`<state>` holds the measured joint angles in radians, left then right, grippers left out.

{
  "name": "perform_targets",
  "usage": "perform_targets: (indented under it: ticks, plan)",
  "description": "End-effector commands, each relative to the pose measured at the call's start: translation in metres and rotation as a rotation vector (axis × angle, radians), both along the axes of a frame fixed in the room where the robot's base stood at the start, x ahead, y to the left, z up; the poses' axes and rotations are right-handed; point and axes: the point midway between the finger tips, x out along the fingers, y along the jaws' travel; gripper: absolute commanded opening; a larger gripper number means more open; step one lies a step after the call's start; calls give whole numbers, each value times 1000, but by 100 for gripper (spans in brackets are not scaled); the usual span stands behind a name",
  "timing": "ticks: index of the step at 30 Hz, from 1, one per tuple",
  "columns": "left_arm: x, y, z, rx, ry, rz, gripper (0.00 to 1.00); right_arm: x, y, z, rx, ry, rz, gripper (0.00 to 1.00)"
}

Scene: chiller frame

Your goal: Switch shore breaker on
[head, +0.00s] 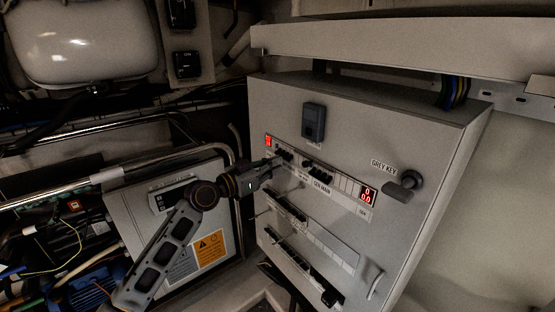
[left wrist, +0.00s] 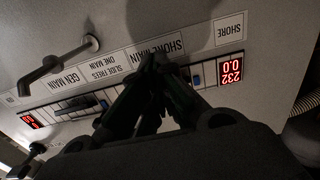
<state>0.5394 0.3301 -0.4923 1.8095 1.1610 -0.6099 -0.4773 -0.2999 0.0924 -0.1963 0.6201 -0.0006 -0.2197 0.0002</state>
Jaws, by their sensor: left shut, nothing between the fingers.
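The grey cabinet (head: 325,112) carries a row of breakers with red displays at both ends. My left gripper (head: 277,161) is shut and empty at the row's left part. In the left wrist view, turned upside down, the gripper's fingertips (left wrist: 154,62) are together at the SHORE MAIN label (left wrist: 169,48). The fingers cover the shore breaker area, so its lever position cannot be told, nor whether they touch it. The shore display (left wrist: 231,69) reads 232 and 0.0. The gen main breaker (head: 318,169) sits farther right. My right gripper is not in view.
A rotary handle (head: 404,186) beside the GREY KEY label sticks out at right. More breaker rows (head: 288,207) lie below. A grey bar handle (left wrist: 60,64) stands out near the GEN MAIN label. A box with an orange warning sticker (head: 209,246) stands left.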

Motion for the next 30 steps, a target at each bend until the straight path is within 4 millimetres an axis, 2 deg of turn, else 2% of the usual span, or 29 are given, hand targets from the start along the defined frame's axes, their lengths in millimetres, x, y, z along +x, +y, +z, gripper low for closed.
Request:
perform_targets:
  ticks: [1, 8, 22, 30]
  plan:
    - [1, -2, 5, -8, -7, 0, 0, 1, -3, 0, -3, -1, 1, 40]
    - [1, -2, 8, -11, -9, 0, 0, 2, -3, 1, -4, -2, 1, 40]
    - [0, -3, 16, -13, -11, -1, 0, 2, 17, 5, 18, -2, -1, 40]
    - [-1, -5, 14, -4, -2, -5, 0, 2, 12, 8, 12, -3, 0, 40]
